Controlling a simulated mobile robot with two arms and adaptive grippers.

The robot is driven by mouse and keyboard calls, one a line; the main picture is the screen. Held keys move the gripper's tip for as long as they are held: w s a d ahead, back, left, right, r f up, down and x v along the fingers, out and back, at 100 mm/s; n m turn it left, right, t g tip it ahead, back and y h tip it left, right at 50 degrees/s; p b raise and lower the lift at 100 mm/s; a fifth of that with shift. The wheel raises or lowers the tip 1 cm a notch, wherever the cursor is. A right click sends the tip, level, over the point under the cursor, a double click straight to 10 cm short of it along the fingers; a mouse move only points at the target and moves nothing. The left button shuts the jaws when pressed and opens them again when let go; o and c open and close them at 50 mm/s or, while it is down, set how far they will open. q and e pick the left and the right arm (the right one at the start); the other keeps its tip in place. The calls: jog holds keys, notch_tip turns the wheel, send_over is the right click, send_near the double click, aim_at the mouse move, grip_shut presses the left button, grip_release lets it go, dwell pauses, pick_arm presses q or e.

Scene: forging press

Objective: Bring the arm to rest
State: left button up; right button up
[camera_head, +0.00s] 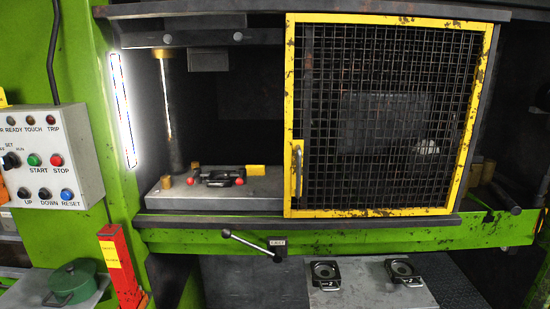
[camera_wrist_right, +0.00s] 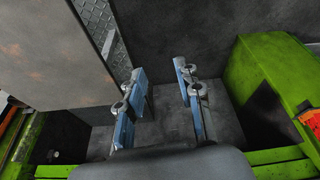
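My right gripper (camera_wrist_right: 164,85) shows in the right wrist view. Its two blue-and-grey fingers stand apart with nothing between them. Behind the fingers is a dark grey floor or wall surface, with green machine frame (camera_wrist_right: 265,75) to the right. Neither arm shows in the head view, and my left gripper is in no view.
The press has a yellow-framed mesh guard (camera_head: 385,120) over its right side; the left opening is uncovered. A control box (camera_head: 48,155) hangs at left. A red post (camera_head: 122,265), a green pot (camera_head: 72,281), a black-knobbed lever (camera_head: 250,243) and a low table with two dies (camera_head: 365,290) stand in front.

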notch_tip(320, 180, down, 30)
jog(key=s+f+g+b, duration=0.1)
jog(key=s+b, duration=0.1)
jog(key=b, duration=0.1)
jog(key=s+d+f+g+b, duration=0.1)
jog(key=s+d+f+b, duration=0.1)
jog(key=s+f, duration=1.3)
notch_tip(320, 180, down, 2)
jog(key=shift+s+d+f+b, duration=0.1)
jog(key=shift+s+d+b, duration=0.25)
jog(key=shift+s+d, duration=0.1)
